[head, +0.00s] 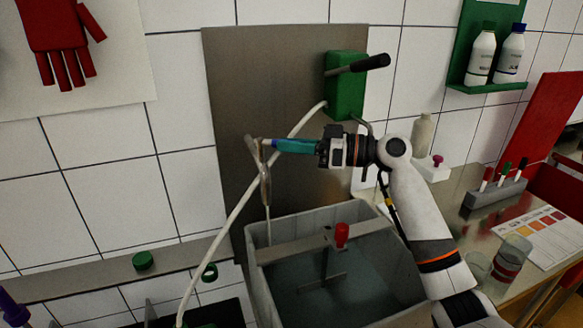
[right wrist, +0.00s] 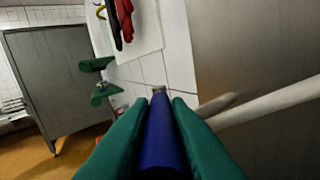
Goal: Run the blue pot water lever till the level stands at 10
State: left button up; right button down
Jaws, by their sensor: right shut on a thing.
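A tap (head: 265,180) stands before a metal back plate, and its blue lever (head: 290,146) points right. My right gripper (head: 298,147) is shut on this lever; in the right wrist view the blue lever (right wrist: 158,140) lies between its two green fingers. A thin pale line runs down from the spout into the grey tub (head: 262,285); I cannot tell whether it is water. The tub holds dark, see-through water (head: 370,275). A crossbar with a red knob (head: 342,234) and a dark upright rod spans it. No level number is readable. My left gripper is out of view.
A green box (head: 346,88) with a black lever (head: 370,62) is above my right gripper. A white hose (head: 235,212) runs along the plate. A bottle (head: 422,134), a pen rack (head: 494,192) and a glass (head: 511,260) stand right of my arm.

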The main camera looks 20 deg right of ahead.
jog(key=shift+w+d+n+g+y+b, duration=0.1)
jog(key=shift+w+n+g+y+b, duration=0.15)
jog(key=shift+g+b, duration=0.2)
jog(key=shift+w+d+n+g+y+b, duration=0.1)
jog(key=shift+n+g+y+b, duration=0.2)
jog(key=shift+g, duration=0.25)
jog(key=c, duration=1.4)
grip_release()
jog(key=shift+o, duration=0.2)
jog(key=shift+r, duration=0.15)
notch_tip(320, 180, up, 10)
jog(key=shift+f+b, duration=0.1)
jog(key=shift+b, duration=0.3)
